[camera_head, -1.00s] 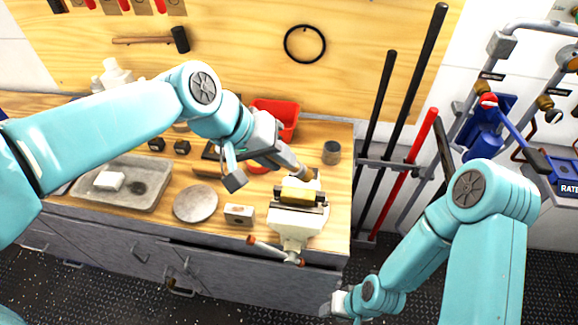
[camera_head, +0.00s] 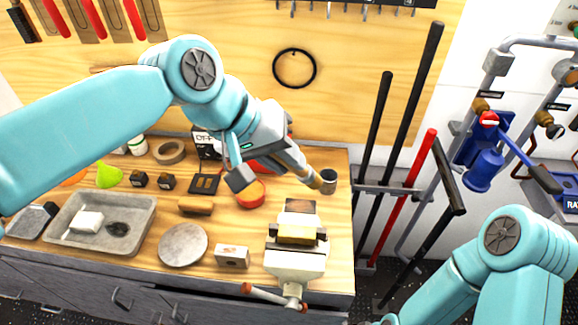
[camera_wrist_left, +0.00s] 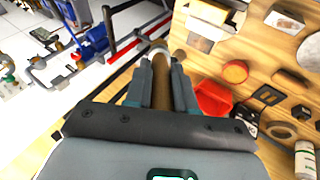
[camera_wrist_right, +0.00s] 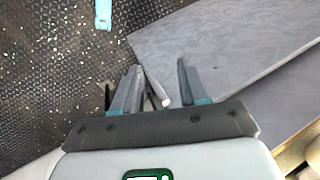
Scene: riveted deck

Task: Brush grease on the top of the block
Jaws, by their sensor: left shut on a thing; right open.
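A brass-coloured block (camera_head: 297,235) is clamped in the jaws of a pale bench vise (camera_head: 295,267), its top facing up and bare to view. My left gripper (camera_head: 304,170) is shut on a brush, mostly hidden by the fingers, whose end is at the tin's left side or rim. I cannot tell if it is inside. My right gripper (camera_wrist_right: 158,82) is open and empty, low beside the bench front.
A steel block (camera_head: 232,256), a round grey plate (camera_head: 183,246), a wooden-backed brush (camera_head: 196,207) and a grey tray (camera_head: 62,236) lie left of the vise. A red bin (camera_head: 262,166) is behind my left gripper. Long-handled tools (camera_head: 407,190) stand right of the bench.

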